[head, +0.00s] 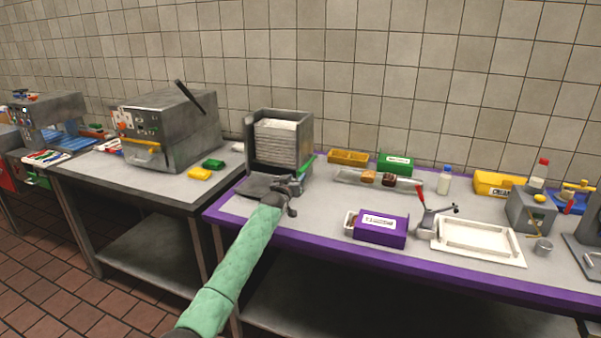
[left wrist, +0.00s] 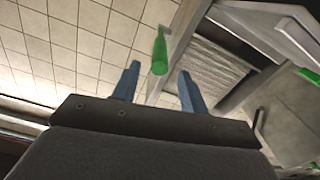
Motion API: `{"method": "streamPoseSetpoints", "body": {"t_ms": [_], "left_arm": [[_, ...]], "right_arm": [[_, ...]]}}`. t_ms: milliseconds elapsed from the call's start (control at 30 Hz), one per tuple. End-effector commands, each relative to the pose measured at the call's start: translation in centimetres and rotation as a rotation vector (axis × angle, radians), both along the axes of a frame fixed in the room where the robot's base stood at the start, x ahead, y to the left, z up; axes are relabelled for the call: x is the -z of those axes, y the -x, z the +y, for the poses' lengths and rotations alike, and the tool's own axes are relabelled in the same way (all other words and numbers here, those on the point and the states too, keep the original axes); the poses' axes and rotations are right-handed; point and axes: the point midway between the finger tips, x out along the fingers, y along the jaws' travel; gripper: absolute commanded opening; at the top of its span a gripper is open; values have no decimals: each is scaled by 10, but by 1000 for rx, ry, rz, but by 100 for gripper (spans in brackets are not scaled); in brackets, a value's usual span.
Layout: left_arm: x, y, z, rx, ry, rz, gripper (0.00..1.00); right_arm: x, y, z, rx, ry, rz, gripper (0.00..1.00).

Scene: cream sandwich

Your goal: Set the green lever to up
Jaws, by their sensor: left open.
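The green lever (head: 307,164) is at the right side of a grey metal dispenser (head: 306,130) holding a stack of pale sheets. In the head view it slants up to the right. My left gripper (head: 291,187) is just in front of and below the lever. In the left wrist view the green lever (left wrist: 160,52) appears between the two blue fingers of my left gripper (left wrist: 158,73), near their tips. The fingers are apart, and I cannot tell whether either touches the lever. My right gripper is not in view.
Right of the dispenser are a yellow bin (head: 348,156), a green box (head: 396,163) and a purple box (head: 380,229). A white tray (head: 478,257) lies further right. A grey machine (head: 166,125) stands on the left table. The tiled wall is behind.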

Motion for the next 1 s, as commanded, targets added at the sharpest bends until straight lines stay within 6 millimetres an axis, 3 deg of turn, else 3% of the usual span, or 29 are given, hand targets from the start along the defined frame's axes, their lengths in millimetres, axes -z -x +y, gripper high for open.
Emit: {"method": "streamPoseSetpoints", "body": {"t_ms": [300, 500, 967, 1000], "left_arm": [[-2, -37, -11, -1, -1, 0, 43], [-2, -51, -16, 0, 0, -1, 43], [-1, -57, -18, 0, 1, -2, 43], [-1, -57, -18, 0, 1, -2, 38]], "right_arm": [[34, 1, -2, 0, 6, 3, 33], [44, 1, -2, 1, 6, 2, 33], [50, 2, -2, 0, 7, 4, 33], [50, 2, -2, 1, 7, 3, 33]]}}
